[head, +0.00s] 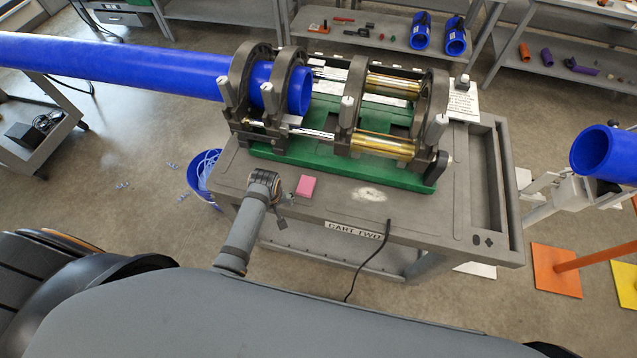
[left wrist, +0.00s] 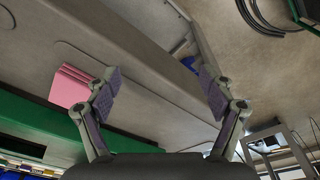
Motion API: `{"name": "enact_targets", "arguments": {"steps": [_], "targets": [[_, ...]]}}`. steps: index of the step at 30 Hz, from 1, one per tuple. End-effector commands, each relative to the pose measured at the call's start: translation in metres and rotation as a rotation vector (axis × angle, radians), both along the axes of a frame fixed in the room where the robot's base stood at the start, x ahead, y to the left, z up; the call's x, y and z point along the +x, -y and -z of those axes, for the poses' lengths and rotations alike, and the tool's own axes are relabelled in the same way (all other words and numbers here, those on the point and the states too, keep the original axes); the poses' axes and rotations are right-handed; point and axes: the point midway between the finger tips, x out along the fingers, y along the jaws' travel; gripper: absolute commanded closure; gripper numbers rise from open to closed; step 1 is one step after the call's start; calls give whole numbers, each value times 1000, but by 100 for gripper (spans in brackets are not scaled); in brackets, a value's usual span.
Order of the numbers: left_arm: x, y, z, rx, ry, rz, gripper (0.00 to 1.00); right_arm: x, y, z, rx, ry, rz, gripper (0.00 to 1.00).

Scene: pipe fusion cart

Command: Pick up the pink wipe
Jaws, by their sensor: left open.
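The pink wipe (head: 306,186) is a small folded pad lying flat on the grey cart top (head: 340,208), in front of the green base. It also shows in the left wrist view (left wrist: 72,87), left of the fingers. My left gripper (head: 287,198) is just left of the wipe in the head view, at the front of the cart. In the left wrist view my left gripper (left wrist: 160,88) is open with nothing between its two fingers. The wipe is outside the gap, beside the left finger. My right gripper is not in view.
A fusion machine with a green base (head: 285,150) and metal clamps stands behind the wipe, holding a long blue pipe (head: 130,70). A black cable (head: 372,260) hangs over the cart's front edge. A blue bucket (head: 203,180) stands on the floor at the left.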

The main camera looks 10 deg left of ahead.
Motion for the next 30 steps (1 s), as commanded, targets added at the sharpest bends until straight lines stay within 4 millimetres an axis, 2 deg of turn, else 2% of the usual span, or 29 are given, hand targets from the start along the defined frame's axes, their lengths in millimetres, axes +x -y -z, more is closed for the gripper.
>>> {"name": "enact_targets", "arguments": {"steps": [5, 12, 15, 17, 20, 23, 26, 30], "targets": [[34, 20, -25, -45, -20, -230, 18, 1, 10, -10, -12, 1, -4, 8], [86, 61, -79, -98, -69, -627, 18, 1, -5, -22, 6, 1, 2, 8], [102, 75, -100, -106, -87, -761, 18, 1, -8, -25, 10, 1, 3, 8], [105, 79, -106, -105, -94, -808, 18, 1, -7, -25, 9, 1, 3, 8], [107, 81, -108, -103, -98, -837, 18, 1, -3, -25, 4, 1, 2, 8], [106, 80, -100, -101, -99, -837, 18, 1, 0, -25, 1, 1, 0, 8], [106, 80, -83, -101, -101, -836, 18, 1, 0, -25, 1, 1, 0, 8], [107, 80, -58, -103, -97, -834, 18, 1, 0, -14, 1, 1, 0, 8]]}}
